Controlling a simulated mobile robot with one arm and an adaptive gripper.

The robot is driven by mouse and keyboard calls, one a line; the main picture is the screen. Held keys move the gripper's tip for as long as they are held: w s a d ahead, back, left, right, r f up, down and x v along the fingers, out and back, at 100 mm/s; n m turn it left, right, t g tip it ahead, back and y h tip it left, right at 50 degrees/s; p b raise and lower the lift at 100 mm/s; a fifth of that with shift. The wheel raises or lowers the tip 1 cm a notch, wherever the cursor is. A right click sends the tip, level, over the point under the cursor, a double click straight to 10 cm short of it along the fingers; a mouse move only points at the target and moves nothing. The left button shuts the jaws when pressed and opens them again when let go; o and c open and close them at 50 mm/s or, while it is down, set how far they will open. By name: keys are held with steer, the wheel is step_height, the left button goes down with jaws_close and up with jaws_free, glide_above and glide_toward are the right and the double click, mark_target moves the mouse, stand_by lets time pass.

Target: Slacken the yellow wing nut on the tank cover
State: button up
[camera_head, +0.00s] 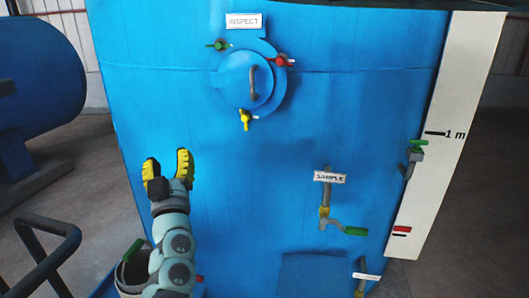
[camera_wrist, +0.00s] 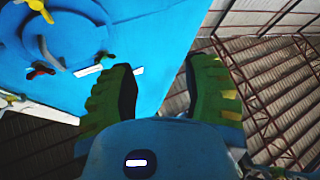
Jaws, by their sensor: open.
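The yellow wing nut (camera_head: 245,119) sits at the lower edge of the round blue tank cover (camera_head: 231,88). A green wing nut (camera_head: 218,45) is at the cover's upper left and a red wing nut (camera_head: 283,61) at its upper right. In the wrist view the cover (camera_wrist: 62,38) appears roughly upside down, with the yellow wing nut (camera_wrist: 38,9) near the top edge. My gripper (camera_head: 167,169) is open and empty, pointing up, to the lower left of the cover and apart from it. Its yellow-padded fingers also show in the wrist view (camera_wrist: 160,92).
A grey handle (camera_head: 254,82) stands on the cover, with an INSPECT label (camera_head: 244,21) above. A sampling valve (camera_head: 325,212) with a green lever sticks out at lower right. A black railing (camera_head: 45,250) is at lower left. The tank face between my gripper and the cover is clear.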

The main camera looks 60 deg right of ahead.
steer(key=s+d+f+m+g+h+b, duration=0.2)
steer(key=s+d+f+m+g+h, duration=0.25)
steer(key=s+d+g, duration=0.4)
steer(key=b, duration=0.3)
glide_toward(246, 122)
steer(key=shift+m+t+h, duration=0.25)
steer(key=shift+t, duration=0.2)
steer(key=x, duration=0.7)
steer(key=shift+d+f, duration=0.15)
steer(key=shift+f, duration=0.25)
steer(key=shift+b+x, duration=0.45)
steer(key=shift+x, duration=0.45)
steer(key=shift+w+d+r, duration=0.1)
steer(key=shift+d+r, duration=0.1)
steer(key=shift+d, duration=0.05)
steer(key=shift+o, duration=0.2)
jaws_close()
steer(key=shift+a+f, duration=0.1)
